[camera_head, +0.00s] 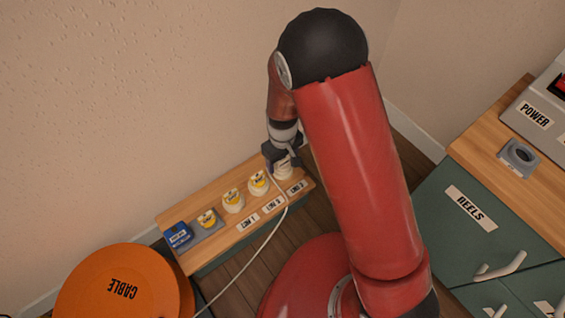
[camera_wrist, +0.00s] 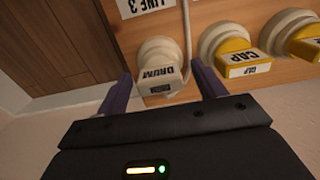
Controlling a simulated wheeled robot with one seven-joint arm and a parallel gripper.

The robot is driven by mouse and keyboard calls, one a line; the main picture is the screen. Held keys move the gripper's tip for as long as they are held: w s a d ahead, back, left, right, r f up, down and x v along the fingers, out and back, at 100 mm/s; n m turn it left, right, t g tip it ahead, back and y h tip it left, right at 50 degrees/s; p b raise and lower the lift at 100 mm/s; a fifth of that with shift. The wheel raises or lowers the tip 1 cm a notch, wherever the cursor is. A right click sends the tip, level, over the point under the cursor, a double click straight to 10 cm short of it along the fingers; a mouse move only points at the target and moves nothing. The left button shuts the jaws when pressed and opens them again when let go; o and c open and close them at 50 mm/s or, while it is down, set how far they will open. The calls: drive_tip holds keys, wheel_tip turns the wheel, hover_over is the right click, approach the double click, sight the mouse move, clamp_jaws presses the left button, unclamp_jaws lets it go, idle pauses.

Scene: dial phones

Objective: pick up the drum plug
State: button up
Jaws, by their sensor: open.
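The drum plug (camera_wrist: 158,80) is a white block labelled DRUM, seated at a round white socket at the LINE 3 end of the wooden shelf. In the wrist view it lies between the two fingers of my gripper (camera_wrist: 161,72), which are open on either side of it. Clear gaps show between the fingers and the plug. In the head view my gripper (camera_head: 281,157) is over the end of the shelf, and the white plug (camera_head: 284,172) shows partly below it. A thin white cable (camera_head: 272,232) runs from there towards the orange cable drum (camera_head: 122,284).
Two yellow caps (camera_head: 233,201) (camera_head: 258,183) sit on sockets beside the plug. The wall is close behind. A green REELS cabinet (camera_head: 440,225) stands right.

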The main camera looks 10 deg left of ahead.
drive_tip(key=c, duration=1.2)
drive_tip(key=shift+o, duration=0.2)
drive_tip(key=shift+r, duration=0.1)
